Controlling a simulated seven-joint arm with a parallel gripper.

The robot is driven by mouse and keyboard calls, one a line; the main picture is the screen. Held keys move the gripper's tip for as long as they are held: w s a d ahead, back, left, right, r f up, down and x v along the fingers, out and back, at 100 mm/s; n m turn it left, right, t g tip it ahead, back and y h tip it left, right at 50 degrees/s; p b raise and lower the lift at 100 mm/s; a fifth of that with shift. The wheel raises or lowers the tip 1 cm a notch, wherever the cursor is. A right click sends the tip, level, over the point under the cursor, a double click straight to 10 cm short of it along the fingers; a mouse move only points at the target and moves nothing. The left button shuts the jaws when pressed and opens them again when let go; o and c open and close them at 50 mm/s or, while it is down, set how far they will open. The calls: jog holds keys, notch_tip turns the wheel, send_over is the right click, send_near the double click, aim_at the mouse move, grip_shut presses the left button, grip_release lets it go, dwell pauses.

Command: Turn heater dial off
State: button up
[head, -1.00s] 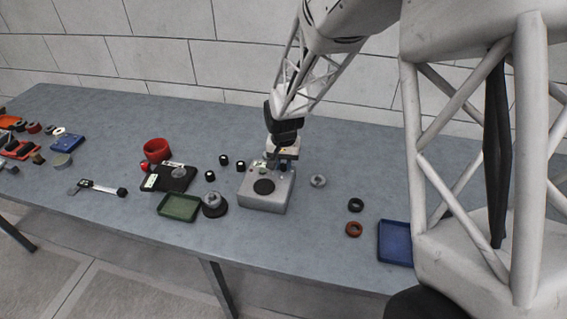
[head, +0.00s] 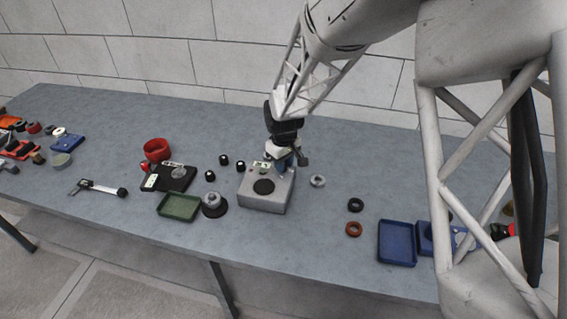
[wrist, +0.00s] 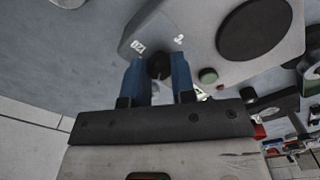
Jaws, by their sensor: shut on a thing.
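The heater (head: 266,203) is a grey box with a round black plate on top, standing mid-table in the head view. It also fills the top of the wrist view (wrist: 200,28). Its black dial (wrist: 158,66) sits between the blue fingers of my gripper (wrist: 158,60), near small white markings on the casing. My gripper is shut on the dial. In the head view my gripper (head: 285,162) is at the heater's back right corner, and the dial is hidden there.
A grey ring (head: 318,181) lies right of the heater. Small black pieces (head: 224,160), a dark board (head: 170,178), a green tray (head: 179,206) and a round black-based piece (head: 213,203) are to its left. A blue tray (head: 397,243) lies further right.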

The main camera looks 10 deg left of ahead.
jog(key=n, duration=0.6)
jog(key=shift+n, duration=0.4)
jog(key=o, duration=0.9)
jog(key=shift+r, duration=0.1)
jog(key=shift+r, duration=3.85)
